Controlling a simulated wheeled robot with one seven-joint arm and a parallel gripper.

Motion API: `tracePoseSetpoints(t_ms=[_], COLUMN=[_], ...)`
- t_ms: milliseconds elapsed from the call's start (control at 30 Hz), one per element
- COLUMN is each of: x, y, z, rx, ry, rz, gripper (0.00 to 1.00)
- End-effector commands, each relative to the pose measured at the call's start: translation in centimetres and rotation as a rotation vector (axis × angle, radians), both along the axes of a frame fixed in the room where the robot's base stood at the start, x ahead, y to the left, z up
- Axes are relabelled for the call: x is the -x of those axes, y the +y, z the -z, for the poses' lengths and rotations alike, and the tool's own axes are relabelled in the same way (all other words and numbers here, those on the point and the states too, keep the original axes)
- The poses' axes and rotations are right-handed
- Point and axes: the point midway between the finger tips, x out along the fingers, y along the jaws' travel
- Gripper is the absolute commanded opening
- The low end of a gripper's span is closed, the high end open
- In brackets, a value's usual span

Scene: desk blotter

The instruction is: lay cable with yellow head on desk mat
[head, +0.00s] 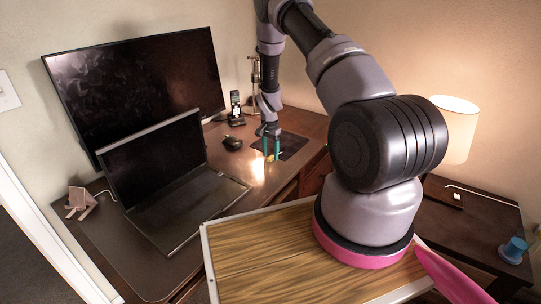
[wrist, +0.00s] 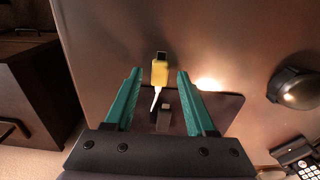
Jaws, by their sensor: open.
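The yellow cable head (wrist: 159,72) with a dark metal tip shows between my fingertips in the wrist view, with a gap on each side. Its short white cable (wrist: 155,98) runs back toward the dark desk mat (wrist: 222,106). The head appears just beyond the mat's edge, over the brown desk; its exact height is unclear. In the head view a small yellow bit (head: 270,158) shows by the fingertips, and the mat (head: 292,146) lies right of them. My gripper (wrist: 158,76) has teal fingers spread apart and holds nothing; it points down in the head view (head: 271,148).
A small grey-black object (wrist: 164,117) shows between the fingers over the mat. A black mouse (wrist: 297,88) and a phone (wrist: 298,158) are at right in the wrist view. In the head view a laptop (head: 155,170) and monitor (head: 145,80) stand left.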

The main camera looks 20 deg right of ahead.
Motion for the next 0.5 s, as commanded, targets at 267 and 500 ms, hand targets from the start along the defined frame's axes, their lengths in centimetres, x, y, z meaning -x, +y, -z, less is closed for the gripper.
tracePoseSetpoints(t_ms=[267, 500], x=[0.0, 0.1], y=[0.2, 0.2], z=[-5.9, -10.0], rx=[0.0, 0.0], ry=[-0.004, -0.003], rz=[0.0, -0.001], gripper=[0.56, 0.56])
